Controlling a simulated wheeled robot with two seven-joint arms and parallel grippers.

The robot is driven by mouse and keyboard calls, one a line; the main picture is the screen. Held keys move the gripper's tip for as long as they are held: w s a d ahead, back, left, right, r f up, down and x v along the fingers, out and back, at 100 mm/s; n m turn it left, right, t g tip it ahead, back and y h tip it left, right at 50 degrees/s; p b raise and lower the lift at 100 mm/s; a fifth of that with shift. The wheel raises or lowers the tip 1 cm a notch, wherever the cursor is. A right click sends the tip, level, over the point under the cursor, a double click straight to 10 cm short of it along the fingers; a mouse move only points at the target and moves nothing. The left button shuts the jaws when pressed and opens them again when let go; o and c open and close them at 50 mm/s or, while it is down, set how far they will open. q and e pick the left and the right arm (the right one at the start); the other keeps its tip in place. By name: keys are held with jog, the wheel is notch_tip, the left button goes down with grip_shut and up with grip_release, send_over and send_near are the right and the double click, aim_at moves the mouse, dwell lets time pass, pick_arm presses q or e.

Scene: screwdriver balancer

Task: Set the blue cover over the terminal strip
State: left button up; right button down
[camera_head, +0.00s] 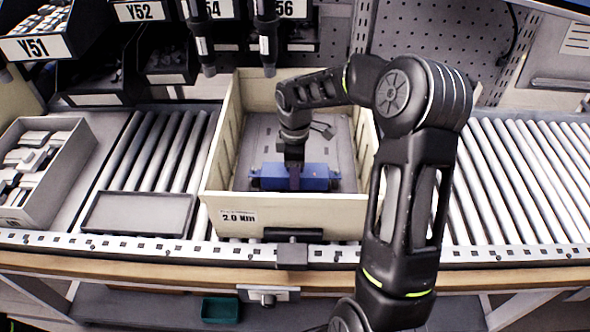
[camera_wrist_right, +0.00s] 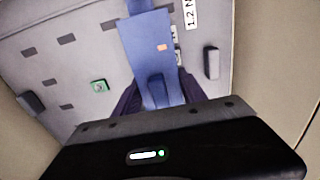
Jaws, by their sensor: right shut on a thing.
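The blue cover (camera_head: 316,173) is a long bar inside the pale box, low near its front wall. It also shows in the right wrist view (camera_wrist_right: 150,45), with a small orange mark on it. My right gripper (camera_head: 294,176) points down into the box and is shut on the middle of the cover; its fingers flank the cover in the wrist view (camera_wrist_right: 157,98). I cannot make out the terminal strip; whether it lies under the cover is hidden. My left gripper is not in view.
The pale box (camera_head: 221,158) labelled 2.0 Nm stands on the roller conveyor and holds a grey panel (camera_head: 262,135). A grey tray (camera_head: 138,214) and a bin of parts (camera_head: 72,160) stand at left. Tools (camera_head: 265,45) hang above the box. The right rollers are clear.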

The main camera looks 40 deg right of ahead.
jog(key=shift+f, duration=0.55)
dwell(1.1)
jog(key=shift+w, duration=0.1)
jog(key=c, duration=1.1)
grip_release()
jog(key=o, duration=0.5)
jog(key=shift+r+b, duration=0.55)
jog(key=shift+r, duration=3.3)
